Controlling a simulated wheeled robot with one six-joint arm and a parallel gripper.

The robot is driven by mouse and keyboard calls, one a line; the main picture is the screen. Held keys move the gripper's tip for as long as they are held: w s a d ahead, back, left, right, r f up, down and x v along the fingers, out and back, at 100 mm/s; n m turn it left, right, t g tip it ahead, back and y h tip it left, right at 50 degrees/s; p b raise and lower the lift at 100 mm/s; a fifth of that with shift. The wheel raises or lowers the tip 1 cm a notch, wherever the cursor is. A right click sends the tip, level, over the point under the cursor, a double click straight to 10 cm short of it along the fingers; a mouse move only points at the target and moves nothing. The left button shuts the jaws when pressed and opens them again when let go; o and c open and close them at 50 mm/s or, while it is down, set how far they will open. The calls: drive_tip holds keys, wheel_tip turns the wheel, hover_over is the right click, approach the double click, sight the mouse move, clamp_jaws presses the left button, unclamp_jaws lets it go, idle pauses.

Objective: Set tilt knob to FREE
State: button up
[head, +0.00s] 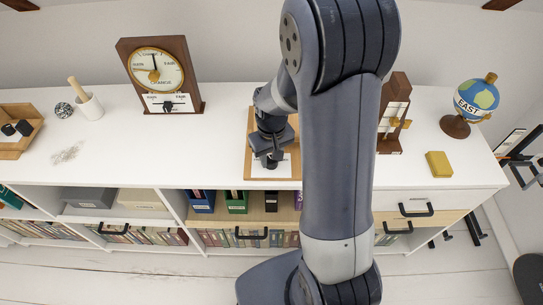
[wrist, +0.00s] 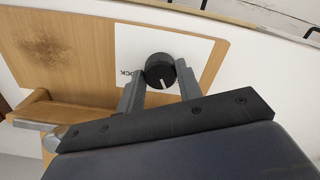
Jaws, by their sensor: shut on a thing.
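The tilt knob (wrist: 160,69) is a round black knob with a white pointer mark. In the wrist view the mark points down towards my palm. The knob stands on a white label plate (wrist: 205,55), where partly covered letters reading like "LOCK" show left of it. No FREE lettering is visible. My gripper (wrist: 160,84) is shut on the knob, one finger on each side. In the head view my gripper (head: 269,158) is over the lower part of a wooden board (head: 249,150) on the white desk, and it hides most of the knob.
A wooden barometer-like dial (head: 157,70) stands left on the white desk top (head: 220,125). A dark wooden stand (head: 391,130) is right of my arm, with a yellow block (head: 438,164) and a globe (head: 475,105) beyond. A mortar with pestle (head: 88,104) is at left.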

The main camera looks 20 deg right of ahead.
idle(0.3)
drive_tip(key=o, duration=1)
drive_tip(key=shift+r, duration=0.1)
wheel_tip(320, 180, up, 11)
